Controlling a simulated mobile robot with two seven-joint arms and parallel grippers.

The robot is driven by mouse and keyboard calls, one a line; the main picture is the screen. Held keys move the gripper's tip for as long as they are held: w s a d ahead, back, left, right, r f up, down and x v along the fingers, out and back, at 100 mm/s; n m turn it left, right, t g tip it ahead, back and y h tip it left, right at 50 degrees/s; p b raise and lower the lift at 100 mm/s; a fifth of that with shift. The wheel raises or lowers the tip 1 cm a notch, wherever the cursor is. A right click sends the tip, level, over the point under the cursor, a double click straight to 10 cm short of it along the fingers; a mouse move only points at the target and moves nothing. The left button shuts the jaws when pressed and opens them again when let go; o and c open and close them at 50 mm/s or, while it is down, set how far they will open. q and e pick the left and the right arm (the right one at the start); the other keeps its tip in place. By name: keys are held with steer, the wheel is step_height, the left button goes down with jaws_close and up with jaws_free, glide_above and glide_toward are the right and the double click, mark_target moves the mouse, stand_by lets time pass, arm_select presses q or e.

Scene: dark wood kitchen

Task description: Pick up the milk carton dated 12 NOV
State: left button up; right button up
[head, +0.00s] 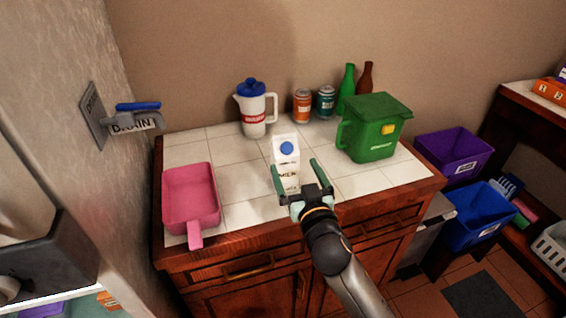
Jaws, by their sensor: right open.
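My left gripper is not in view.
A pink scoop-like container (190,196) lies at the left. Behind stand a white-blue pitcher (254,108), two cans (302,106), two bottles (347,88) and a green lidded bin (374,130). Purple (452,155) and blue crates (475,215) are at the right. A DRAIN lever (138,115) is on the left wall.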

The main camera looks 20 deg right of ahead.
mark_target(288, 155)
steer(key=shift+w+f+p, duration=0.15)
steer(key=shift+w+p, duration=0.2)
steer(key=shift+w, duration=4.05)
jaws_close()
